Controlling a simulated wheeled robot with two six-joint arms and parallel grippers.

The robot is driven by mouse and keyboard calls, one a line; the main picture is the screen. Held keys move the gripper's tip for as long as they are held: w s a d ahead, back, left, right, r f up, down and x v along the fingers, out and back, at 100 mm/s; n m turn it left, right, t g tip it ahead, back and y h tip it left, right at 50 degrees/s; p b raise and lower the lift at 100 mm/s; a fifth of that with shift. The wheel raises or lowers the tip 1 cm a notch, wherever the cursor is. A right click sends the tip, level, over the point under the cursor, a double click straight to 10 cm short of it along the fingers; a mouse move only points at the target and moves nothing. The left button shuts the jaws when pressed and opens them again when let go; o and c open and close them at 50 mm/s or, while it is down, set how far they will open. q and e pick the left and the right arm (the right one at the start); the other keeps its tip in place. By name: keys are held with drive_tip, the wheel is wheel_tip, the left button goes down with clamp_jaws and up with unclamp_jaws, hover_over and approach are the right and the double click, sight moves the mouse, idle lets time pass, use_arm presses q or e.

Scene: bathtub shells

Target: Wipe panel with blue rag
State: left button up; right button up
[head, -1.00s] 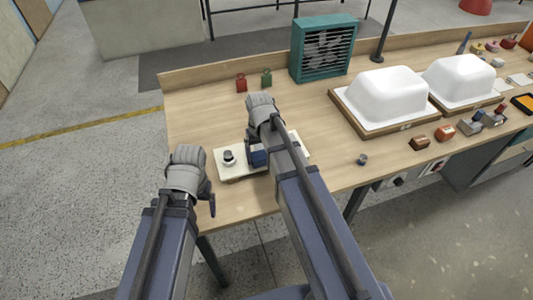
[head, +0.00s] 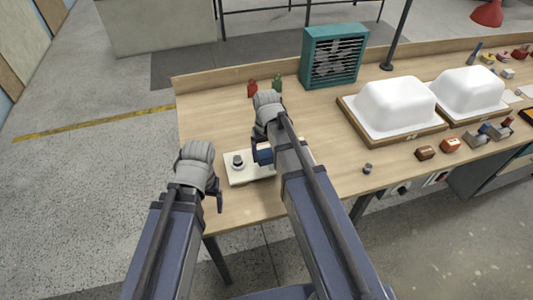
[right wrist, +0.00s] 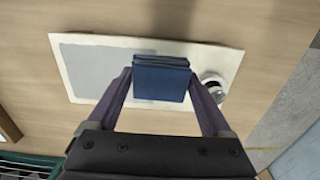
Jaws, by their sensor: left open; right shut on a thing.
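The panel (head: 240,179) is a pale flat plate lying on the workbench near its front left edge. A dark round knob (head: 238,161) stands on its left end. In the right wrist view the panel (right wrist: 225,62) carries a grey patch (right wrist: 92,68) on its left part, and the knob (right wrist: 213,87) is at its right. My right gripper (right wrist: 160,88) is shut on the folded blue rag (right wrist: 160,80), which is over the panel beside the knob. I cannot tell whether the rag touches the panel. My left gripper (head: 219,198) is open and empty, near the bench's front left corner.
Red (head: 252,89) and green (head: 277,83) small items stand behind the panel, with a teal fan (head: 334,56) to their right. Two white tub shells (head: 392,105) on wooden bases fill the right side. A small dark knob (head: 367,168) lies near the front edge.

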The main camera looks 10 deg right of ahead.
drive_tip(key=shift+r+p, duration=0.4)
drive_tip(key=shift+r, duration=0.4)
wheel_tip(320, 180, up, 3)
drive_tip(key=p, duration=0.3)
drive_tip(key=shift+r, duration=0.1)
